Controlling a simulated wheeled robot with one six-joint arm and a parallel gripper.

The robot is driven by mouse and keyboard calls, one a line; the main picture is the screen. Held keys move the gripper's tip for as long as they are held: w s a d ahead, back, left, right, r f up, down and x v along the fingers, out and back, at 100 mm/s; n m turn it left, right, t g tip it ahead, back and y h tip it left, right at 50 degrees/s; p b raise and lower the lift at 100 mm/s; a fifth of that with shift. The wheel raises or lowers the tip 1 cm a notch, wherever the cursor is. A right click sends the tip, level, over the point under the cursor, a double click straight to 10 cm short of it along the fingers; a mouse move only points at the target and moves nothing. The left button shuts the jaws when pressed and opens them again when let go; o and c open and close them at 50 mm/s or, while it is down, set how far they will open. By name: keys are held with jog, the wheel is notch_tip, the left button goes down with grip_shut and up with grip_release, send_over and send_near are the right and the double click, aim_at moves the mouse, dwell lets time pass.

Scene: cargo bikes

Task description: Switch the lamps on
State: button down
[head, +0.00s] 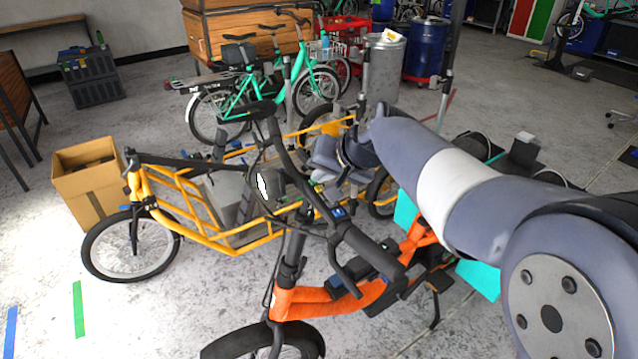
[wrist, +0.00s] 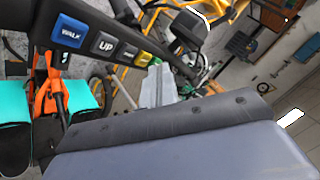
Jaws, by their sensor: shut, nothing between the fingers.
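The orange bike (head: 325,300) stands nearest me, its handlebar crossing the middle of the head view. A black control pad on that bar fills the upper left of the wrist view, with a blue WALK button (wrist: 69,32), a grey UP button (wrist: 104,45) and a yellow button (wrist: 142,58). A dark rounded part with a white face (head: 263,185) sits at the front of the handlebar; I cannot tell whether it is a lamp or whether it is lit. My gripper (wrist: 158,88) is shut and empty, just beyond the pad in the wrist view; contact cannot be told.
A yellow cargo bike (head: 215,240) stands close behind the orange one. A cardboard box (head: 92,185) is at left. A teal bike (head: 235,98), a metal bin (head: 385,70) and a blue drum (head: 426,50) stand farther back.

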jog(key=shift+r, duration=0.1)
notch_tip(320, 180, up, 6)
jog(key=p, duration=0.4)
jog(key=shift+w+a+p, duration=0.1)
jog(key=shift+w+p, duration=0.05)
jog(key=shift+p, duration=0.15)
